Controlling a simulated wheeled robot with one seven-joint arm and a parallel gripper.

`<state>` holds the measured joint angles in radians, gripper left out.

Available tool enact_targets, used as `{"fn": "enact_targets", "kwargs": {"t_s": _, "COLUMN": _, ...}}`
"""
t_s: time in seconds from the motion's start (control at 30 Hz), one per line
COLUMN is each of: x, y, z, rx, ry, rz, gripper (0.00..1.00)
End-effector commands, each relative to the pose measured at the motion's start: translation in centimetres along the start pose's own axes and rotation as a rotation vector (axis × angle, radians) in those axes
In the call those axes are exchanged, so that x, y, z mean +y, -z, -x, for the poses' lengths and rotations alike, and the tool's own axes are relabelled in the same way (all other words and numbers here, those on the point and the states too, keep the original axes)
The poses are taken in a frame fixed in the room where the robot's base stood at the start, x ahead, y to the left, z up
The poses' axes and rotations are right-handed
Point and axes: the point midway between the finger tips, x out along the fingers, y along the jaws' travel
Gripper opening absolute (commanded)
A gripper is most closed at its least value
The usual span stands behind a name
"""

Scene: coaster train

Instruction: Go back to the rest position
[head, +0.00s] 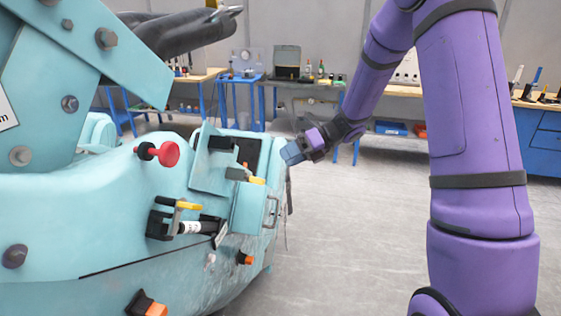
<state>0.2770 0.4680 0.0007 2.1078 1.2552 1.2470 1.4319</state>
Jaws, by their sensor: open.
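My gripper (292,153) is at the end of my purple arm, near the middle of the head view. It is beside the right end of the turquoise coaster train car (110,215). Its fingers point left, close to an opened compartment with a dark inside (240,148). I cannot tell whether the fingers touch the car's edge. No object shows between them. A turquoise hinged panel (210,165) stands at the compartment's left side.
A red knob (168,154), a yellow-handled latch (187,206) and orange-tipped fittings (245,258) stick out of the car's side. Workbenches with blue legs (237,78) and tools line the back wall. Grey floor (350,230) lies clear between the car and my arm.

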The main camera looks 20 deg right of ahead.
Motion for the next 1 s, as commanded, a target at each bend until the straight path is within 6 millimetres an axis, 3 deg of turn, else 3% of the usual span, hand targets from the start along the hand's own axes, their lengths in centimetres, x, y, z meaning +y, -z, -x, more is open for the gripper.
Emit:
{"fn": "enact_targets", "kwargs": {"t_s": 0.6, "x": 0.6, "y": -0.1, "z": 0.2, "rx": 0.011, "ry": 0.003, "rz": 0.027, "gripper": 0.66}}
{"fn": "enact_targets", "kwargs": {"t_s": 0.77, "x": 3.9, "y": 0.1, "z": 0.8, "rx": 0.088, "ry": 0.020, "rz": 0.203, "gripper": 0.66}}
{"fn": "enact_targets", "kwargs": {"t_s": 1.0, "x": 10.9, "y": 1.6, "z": 2.4, "rx": 0.287, "ry": 0.046, "rz": 0.640, "gripper": 0.66}}
